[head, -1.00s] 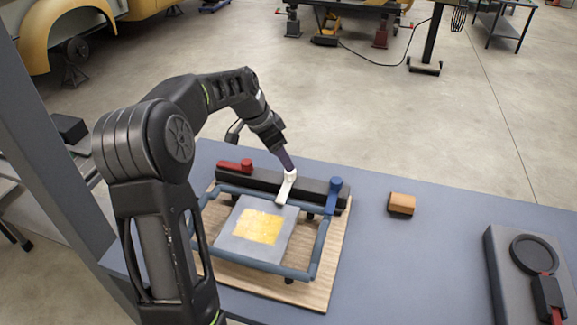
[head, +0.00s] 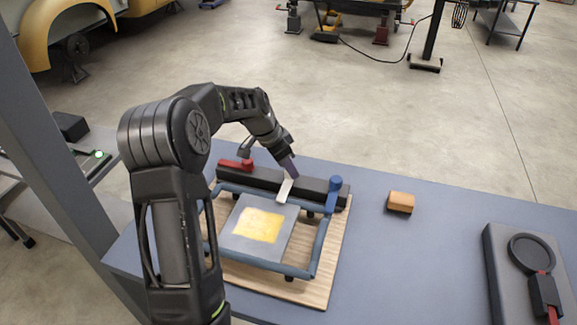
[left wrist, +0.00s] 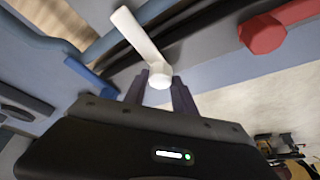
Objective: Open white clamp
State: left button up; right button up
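The white clamp (head: 284,191) sits on the black bar at the back of the frame; its handle points toward the grey plate (head: 233,244). In the left wrist view the white clamp (left wrist: 135,32) shows its handle and round knob. My left gripper (head: 288,173) is above the clamp and hides its knob in the head view. In the left wrist view my left gripper (left wrist: 160,76) is open, one finger on each side of the knob. Whether the fingers touch it is unclear. My right gripper is not in view.
The black bar (head: 261,178) also carries a red clamp (head: 238,165) and a blue clamp (head: 334,192). A blue frame (head: 318,248) surrounds the plate on a wooden board (head: 325,288). An orange-brown block (head: 401,202) and a grey device (head: 505,268) stand right on the blue table.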

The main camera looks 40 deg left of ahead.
pick_arm(q)
grip_shut()
dwell(0.9)
